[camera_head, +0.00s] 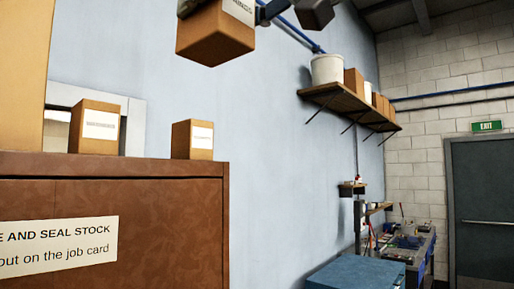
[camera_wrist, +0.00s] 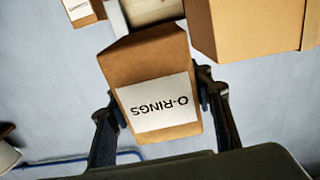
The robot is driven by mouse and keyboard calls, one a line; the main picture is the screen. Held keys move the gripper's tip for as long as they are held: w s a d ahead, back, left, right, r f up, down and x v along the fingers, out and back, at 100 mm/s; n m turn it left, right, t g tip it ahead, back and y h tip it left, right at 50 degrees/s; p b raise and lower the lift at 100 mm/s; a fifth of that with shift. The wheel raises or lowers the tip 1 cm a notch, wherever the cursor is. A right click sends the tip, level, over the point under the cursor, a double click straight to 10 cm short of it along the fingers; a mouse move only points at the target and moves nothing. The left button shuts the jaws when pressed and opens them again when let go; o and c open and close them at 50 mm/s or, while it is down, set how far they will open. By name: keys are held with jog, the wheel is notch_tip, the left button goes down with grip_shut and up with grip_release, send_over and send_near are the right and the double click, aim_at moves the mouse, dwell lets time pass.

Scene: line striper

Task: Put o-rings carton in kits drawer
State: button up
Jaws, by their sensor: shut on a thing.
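The o-rings carton (camera_wrist: 150,62) is a brown box with a white label reading O-RINGS, upside down in the wrist view. My gripper (camera_wrist: 156,103) is shut on it, with one dark finger on each side. In the head view the carton (camera_head: 212,38) hangs in the air at the top, above the brown cabinet's right end, its upper part cut off by the frame edge. Only a dark part of my gripper shows beside it there. No drawer marked kits can be made out in either view.
A brown cabinet (camera_head: 190,200) with a seal stock sign holds a labelled carton (camera_head: 95,127) and a smaller carton (camera_head: 193,140). A wall shelf (camera_head: 345,100) carries a white bucket and boxes. A blue cabinet (camera_head: 355,275) stands low, before a cluttered workbench (camera_head: 408,245).

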jog(key=shift+s+d+f, duration=0.1)
jog(key=shift+d+f, duration=0.7)
jog(key=shift+d, duration=0.05)
jog(key=shift+m+t+h, duration=0.5)
jog(key=shift+t, duration=0.1)
jog(key=w+f, duration=0.1)
jog(key=f, duration=0.2)
jog(key=w+f, duration=0.1)
jog(key=shift+w+d+f, duration=0.2)
jog(key=shift+w+f, duration=0.15)
jog(key=shift+f, duration=0.05)
jog(key=w+d+f+m+t+h, duration=0.1)
jog(key=w+d+f+m+h, duration=0.2)
jog(key=f, duration=1.7)
jog(key=w+d+f+m+t+h, duration=0.2)
jog(key=w+d+f+h, duration=0.3)
jog(key=w+f, duration=0.9)
jog(key=w+d+f+m+t+h, duration=0.2)
jog(key=w+d+f, duration=0.6)
jog(key=f, duration=1.9)
jog(key=d+m+h, duration=0.1)
jog(key=m+h, duration=0.1)
jog(key=shift+w+d+f+h, duration=0.3)
jog(key=shift+w+f+h, duration=0.05)
jog(key=shift+w+h, duration=0.05)
jog(key=shift+a, duration=0.1)
